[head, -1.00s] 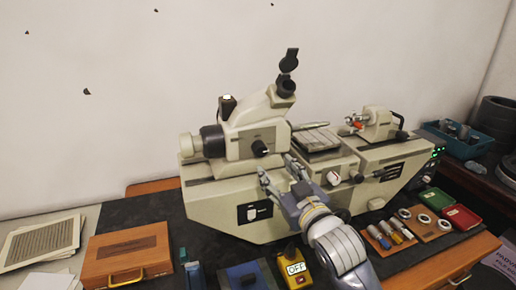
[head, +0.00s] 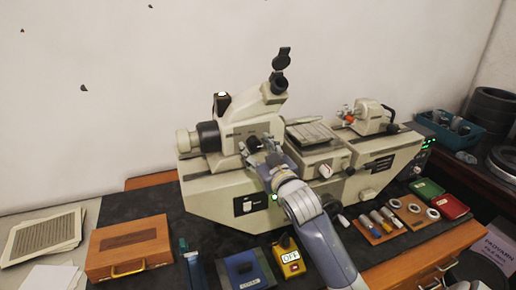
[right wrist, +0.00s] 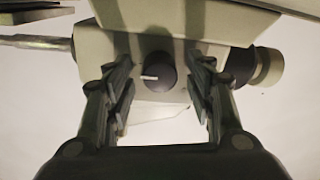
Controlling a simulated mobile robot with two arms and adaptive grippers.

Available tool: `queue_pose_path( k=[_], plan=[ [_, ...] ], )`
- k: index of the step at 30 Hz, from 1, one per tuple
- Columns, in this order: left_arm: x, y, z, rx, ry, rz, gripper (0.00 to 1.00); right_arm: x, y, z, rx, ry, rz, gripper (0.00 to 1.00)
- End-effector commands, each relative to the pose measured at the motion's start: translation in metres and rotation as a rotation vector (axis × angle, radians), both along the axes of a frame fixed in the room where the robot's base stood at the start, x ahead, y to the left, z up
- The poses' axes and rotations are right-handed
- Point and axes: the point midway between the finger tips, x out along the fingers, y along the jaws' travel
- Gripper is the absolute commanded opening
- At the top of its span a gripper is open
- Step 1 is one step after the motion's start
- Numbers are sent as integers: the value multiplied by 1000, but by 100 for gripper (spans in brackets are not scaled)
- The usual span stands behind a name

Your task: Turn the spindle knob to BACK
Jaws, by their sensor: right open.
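A round black knob (head: 254,143) sits on the front of the cream machine (head: 225,190), under its eyepiece. In the right wrist view the knob (right wrist: 155,72) shows face-on with a white pointer mark towards the left. Any lettering around it is too small to read. My right gripper (head: 258,149) is at the knob's front. In the right wrist view its fingers (right wrist: 165,84) are open, one on each side of the knob with gaps between, not closed on it. My left gripper is not in view.
A yellow box marked OFF (head: 290,257), a blue box (head: 246,270) and a wooden case (head: 130,246) stand in front of the machine. Small cylinders (head: 377,219) and rings lie at the right. A white knob (head: 326,171) is on the machine's middle.

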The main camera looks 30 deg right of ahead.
Motion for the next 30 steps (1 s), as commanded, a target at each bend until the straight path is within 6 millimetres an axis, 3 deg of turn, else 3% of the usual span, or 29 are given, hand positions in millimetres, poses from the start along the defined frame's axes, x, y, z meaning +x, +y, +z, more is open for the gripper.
queue_pose_path(
  k=[3,9,20,30],
  plan=[
    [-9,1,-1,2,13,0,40,0,0,0,0,0,0,48],
    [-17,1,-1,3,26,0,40,0,0,0,0,0,0,6],
    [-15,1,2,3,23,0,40,0,0,1,-32,9,1,6],
    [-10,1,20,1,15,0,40,0,0,3,-240,60,0,6]
  ],
)
